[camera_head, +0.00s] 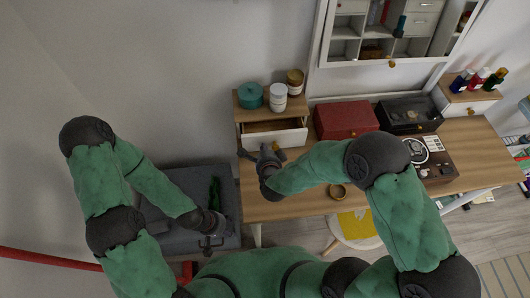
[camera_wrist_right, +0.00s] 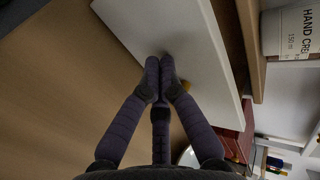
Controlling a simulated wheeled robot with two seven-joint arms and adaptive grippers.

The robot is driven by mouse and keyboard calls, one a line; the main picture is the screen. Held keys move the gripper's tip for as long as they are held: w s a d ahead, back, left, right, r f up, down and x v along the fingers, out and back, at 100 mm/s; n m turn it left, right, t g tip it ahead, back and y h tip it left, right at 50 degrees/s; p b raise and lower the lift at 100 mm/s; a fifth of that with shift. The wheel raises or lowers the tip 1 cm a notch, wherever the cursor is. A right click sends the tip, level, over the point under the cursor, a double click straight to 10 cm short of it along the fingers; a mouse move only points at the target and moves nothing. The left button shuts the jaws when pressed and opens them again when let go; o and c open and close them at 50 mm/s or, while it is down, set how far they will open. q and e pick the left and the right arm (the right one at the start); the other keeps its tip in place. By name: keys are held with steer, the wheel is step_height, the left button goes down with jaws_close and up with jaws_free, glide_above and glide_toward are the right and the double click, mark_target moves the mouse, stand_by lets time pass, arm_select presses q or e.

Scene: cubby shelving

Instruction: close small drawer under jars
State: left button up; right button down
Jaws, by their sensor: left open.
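The small drawer (camera_head: 285,138) has a white front and is pulled out from the small wooden-topped cabinet (camera_head: 240,112) under the jars. Its inside shows brown from above. On top stand a teal pot (camera_head: 250,95), white jars (camera_head: 278,97) and a brown-lidded jar (camera_head: 295,80). My right gripper (camera_head: 258,153) is in front of the drawer. In the right wrist view its fingertips (camera_wrist_right: 160,66) are together with nothing between them, at the white drawer front (camera_wrist_right: 185,45) beside a gold knob (camera_wrist_right: 186,85); contact is unclear. My left gripper (camera_head: 210,243) is open and empty, low over a grey surface.
A red box (camera_head: 345,119) and a black case (camera_head: 408,114) stand right of the drawer on the wooden desk (camera_head: 290,206). A gold ring-shaped item (camera_head: 338,191) lies near the front edge. A stool with a yellow seat (camera_head: 357,224) is below. A wall cabinet (camera_head: 390,62) hangs above.

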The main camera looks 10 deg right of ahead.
mark_target(262, 133)
steer(key=w+b, duration=0.2)
steer(key=w, duration=0.5)
steer(key=shift+w+f, duration=0.1)
steer(key=shift+w, duration=0.05)
steer(key=shift+d+r, duration=0.15)
steer(key=shift+r, duration=0.05)
